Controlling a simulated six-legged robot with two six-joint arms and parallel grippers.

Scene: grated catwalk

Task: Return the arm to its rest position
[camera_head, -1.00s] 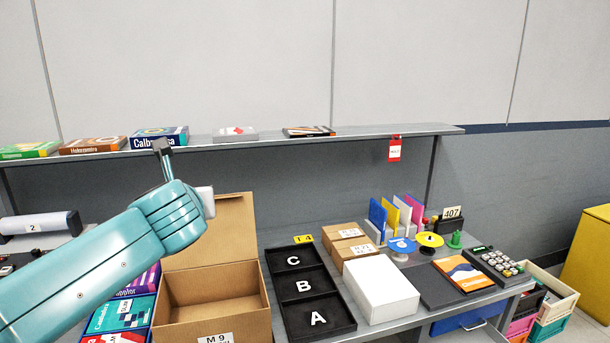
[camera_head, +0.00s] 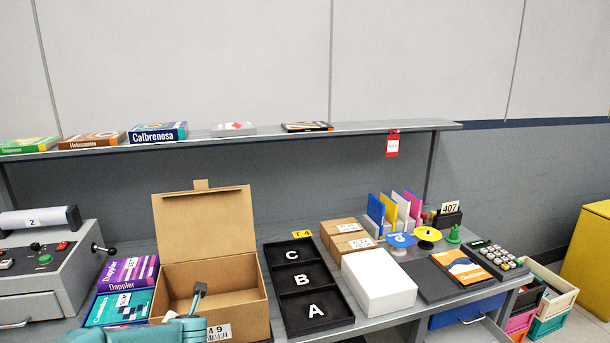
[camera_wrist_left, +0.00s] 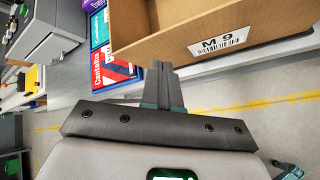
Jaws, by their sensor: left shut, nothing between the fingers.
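My left arm shows at the bottom of the head view, low in front of the table. Its gripper (camera_head: 197,293) points up in front of the open cardboard box marked M 9 (camera_head: 236,312). In the left wrist view the two fingers of the gripper (camera_wrist_left: 162,70) are together with nothing between them. The box (camera_wrist_left: 150,22) lies beyond the fingertips there, apart from them as far as I can tell.
A black tray with A, B and C compartments (camera_head: 269,281) is right of the box. Software boxes (camera_head: 133,269) and a grey machine (camera_head: 60,262) stand to the left. A shelf (camera_head: 360,132) runs above the table. A white box (camera_head: 379,281) is farther right.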

